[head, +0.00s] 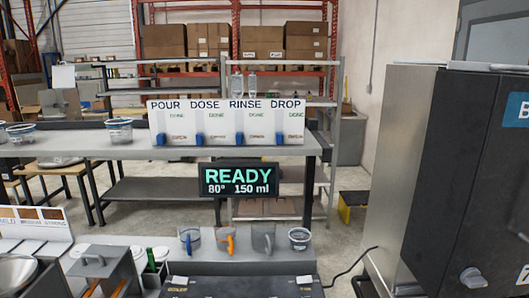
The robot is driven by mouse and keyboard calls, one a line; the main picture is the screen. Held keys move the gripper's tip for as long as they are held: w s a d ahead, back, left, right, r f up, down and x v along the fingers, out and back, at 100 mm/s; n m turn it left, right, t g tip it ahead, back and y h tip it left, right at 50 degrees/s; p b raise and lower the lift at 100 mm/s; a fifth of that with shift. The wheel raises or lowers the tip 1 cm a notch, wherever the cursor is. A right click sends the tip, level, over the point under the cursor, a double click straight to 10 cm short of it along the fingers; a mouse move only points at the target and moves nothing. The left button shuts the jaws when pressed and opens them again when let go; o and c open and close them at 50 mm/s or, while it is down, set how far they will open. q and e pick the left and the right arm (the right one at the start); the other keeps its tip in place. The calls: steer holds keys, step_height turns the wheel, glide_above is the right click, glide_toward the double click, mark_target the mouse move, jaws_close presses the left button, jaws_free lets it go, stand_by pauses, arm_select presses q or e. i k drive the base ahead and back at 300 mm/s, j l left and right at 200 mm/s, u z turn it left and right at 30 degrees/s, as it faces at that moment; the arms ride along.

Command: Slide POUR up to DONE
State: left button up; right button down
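A white panel (227,123) stands on the grey bench at mid-picture, marked POUR, DOSE, RINSE and DROP from left to right. The POUR slider's blue knob (161,139) is at the bottom of its column, at the far left of the panel. The green POUR DONE mark (176,115) is near the top of that column, well above the knob. The other blue knobs also sit low, beside small red marks. Neither of my grippers shows in the head view.
A dark display (240,180) reading READY, 80°, 150 ml hangs at the bench front. Several cups, including one with an orange handle (226,242), stand on a nearer counter. A large dark machine (470,180) fills the right. A clear container (119,131) stands left of the panel.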

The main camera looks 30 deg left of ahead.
mark_target(161, 137)
steer(key=k+u, duration=0.1)
steer(key=u, duration=1.35)
